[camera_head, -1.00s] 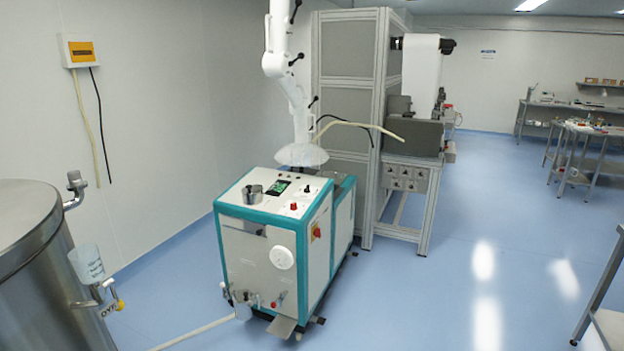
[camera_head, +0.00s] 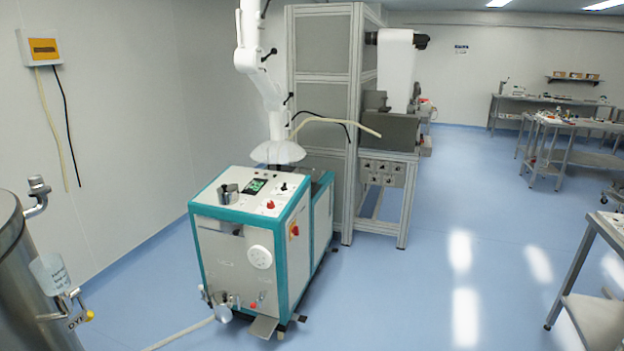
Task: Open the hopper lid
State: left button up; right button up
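A white machine with teal edges (camera_head: 232,262) stands on the blue floor left of the middle. Its white top (camera_head: 240,205) carries a small metal cylinder (camera_head: 228,193), a dark display (camera_head: 256,186) and a red button (camera_head: 270,204). Behind this top, under a white extraction hood (camera_head: 277,153), is a lower dark section (camera_head: 318,180), partly hidden by the front part. I cannot tell which part is the hopper lid, or whether it is open. Neither of my grippers is in view.
A metal tank (camera_head: 25,290) with a hanging cup (camera_head: 50,272) stands at the left edge. A pale hose (camera_head: 180,336) lies on the floor. A framed cabinet (camera_head: 322,60) stands behind the machine. The blue floor (camera_head: 410,270) to the right is clear up to a metal table (camera_head: 595,318).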

aim_at(316, 174)
jog(key=i+l+z, duration=0.1)
jog(key=i+z, duration=0.4)
jog(key=i, duration=1.6)
jog(key=i+l+u, duration=0.1)
jog(key=i, duration=2.4)
